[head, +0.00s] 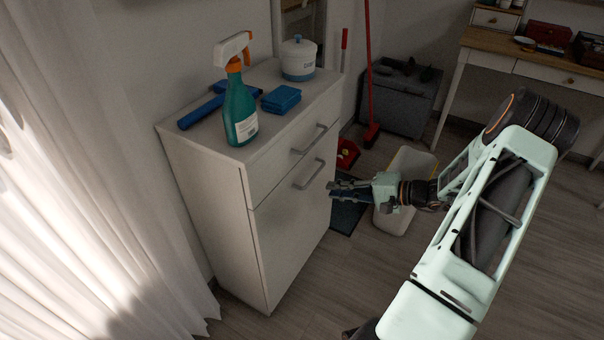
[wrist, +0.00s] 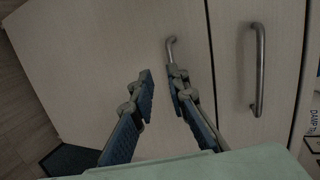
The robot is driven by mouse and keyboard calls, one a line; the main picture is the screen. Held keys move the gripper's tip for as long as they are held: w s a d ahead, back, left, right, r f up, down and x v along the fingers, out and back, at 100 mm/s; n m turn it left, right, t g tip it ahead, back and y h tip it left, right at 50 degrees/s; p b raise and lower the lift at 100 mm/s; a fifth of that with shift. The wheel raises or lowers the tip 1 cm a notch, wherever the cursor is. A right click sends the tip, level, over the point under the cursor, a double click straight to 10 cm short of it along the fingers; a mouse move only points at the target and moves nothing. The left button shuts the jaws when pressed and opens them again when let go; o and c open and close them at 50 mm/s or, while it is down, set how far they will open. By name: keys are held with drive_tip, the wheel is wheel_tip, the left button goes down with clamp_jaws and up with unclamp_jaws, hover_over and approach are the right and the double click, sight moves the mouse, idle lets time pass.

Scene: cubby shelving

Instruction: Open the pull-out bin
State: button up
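A white cabinet (head: 225,215) stands at the left in the head view. Its tall lower front panel (head: 296,225), apparently the pull-out bin, sits flush under a shallow top drawer (head: 285,152). The lower panel has a metal bar handle (head: 309,174), and it also shows in the wrist view (wrist: 171,49), partly hidden behind the right finger. My gripper (head: 332,189) is in front of the panel, just right of this handle in the head view. In the wrist view my gripper (wrist: 162,77) is open, with nothing seen between its fingers. I cannot tell whether the right finger touches the handle.
The top drawer's handle (wrist: 257,70) runs parallel beside the lower one. A spray bottle (head: 239,105), blue cloth (head: 281,99) and white canister (head: 298,59) stand on the cabinet. A white waste bin (head: 408,175) stands behind my gripper. The floor before the cabinet looks clear.

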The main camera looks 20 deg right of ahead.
sight(313, 177)
drive_tip(key=w+a, duration=0.1)
drive_tip(key=w, duration=0.2)
drive_tip(key=w+a+f+m+t+b, duration=0.1)
drive_tip(key=w, duration=0.2)
drive_tip(key=w+a+t+b, duration=0.1)
drive_tip(key=w, duration=0.2)
drive_tip(key=shift+a+f, duration=0.2)
drive_tip(key=shift+a, duration=0.2)
clamp_jaws()
